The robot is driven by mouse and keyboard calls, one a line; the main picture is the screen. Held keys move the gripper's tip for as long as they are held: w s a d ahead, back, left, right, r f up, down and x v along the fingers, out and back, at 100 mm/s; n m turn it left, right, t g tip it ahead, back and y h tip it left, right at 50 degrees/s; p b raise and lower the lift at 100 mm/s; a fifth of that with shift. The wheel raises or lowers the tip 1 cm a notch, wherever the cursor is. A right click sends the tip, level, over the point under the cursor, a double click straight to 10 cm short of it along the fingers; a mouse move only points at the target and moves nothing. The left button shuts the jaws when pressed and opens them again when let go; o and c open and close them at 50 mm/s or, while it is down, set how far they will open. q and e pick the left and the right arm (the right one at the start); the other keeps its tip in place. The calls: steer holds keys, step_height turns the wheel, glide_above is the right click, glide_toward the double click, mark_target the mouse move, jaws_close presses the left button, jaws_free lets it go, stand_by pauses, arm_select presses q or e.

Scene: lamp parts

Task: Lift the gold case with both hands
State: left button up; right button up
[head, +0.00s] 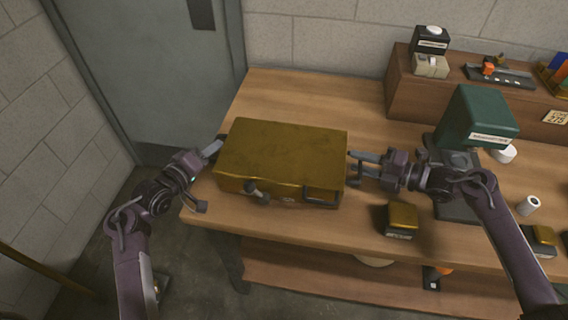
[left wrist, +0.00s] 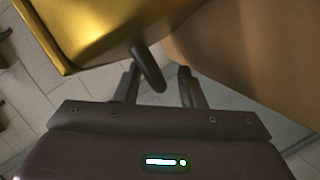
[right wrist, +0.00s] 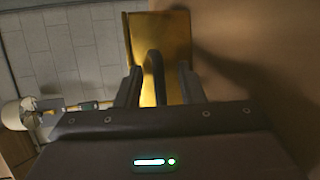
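The gold case (head: 280,155) lies flat on the wooden table. It also shows at the upper left of the left wrist view (left wrist: 85,30) and beyond the fingers in the right wrist view (right wrist: 175,40). My left gripper (head: 208,178) is at the case's left side. In the left wrist view it is open (left wrist: 158,90), with a dark handle (left wrist: 148,68) between its fingers. My right gripper (head: 358,170) is at the right side. In the right wrist view it is open (right wrist: 160,88) around another dark handle (right wrist: 154,70), with gaps beside it. Firm contact is not visible.
A small gold-topped box (head: 402,215) stands on the table (head: 300,82) near my right arm. A green machine (head: 478,118) stands behind that arm. A raised wooden shelf (head: 400,88) holds small items at the back right. The table's left edge lies beneath my left gripper.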

arm_select(q)
steer(key=shift+w+d, duration=0.2)
steer(key=shift+w, duration=0.05)
arm_select(e)
steer(key=shift+w+a, duration=0.15)
steer(key=shift+a, duration=0.1)
arm_select(q)
jaws_close()
arm_select(e)
jaws_close()
arm_select(q)
steer(key=shift+s+f, duration=0.1)
arm_select(e)
steer(key=shift+d, duration=0.15)
stand_by(0.5)
arm_select(q)
steer(key=shift+a+r, duration=0.1)
steer(key=shift+r, duration=0.15)
arm_select(e)
steer(key=shift+w+r, duration=0.15)
steer(key=shift+r, duration=0.1)
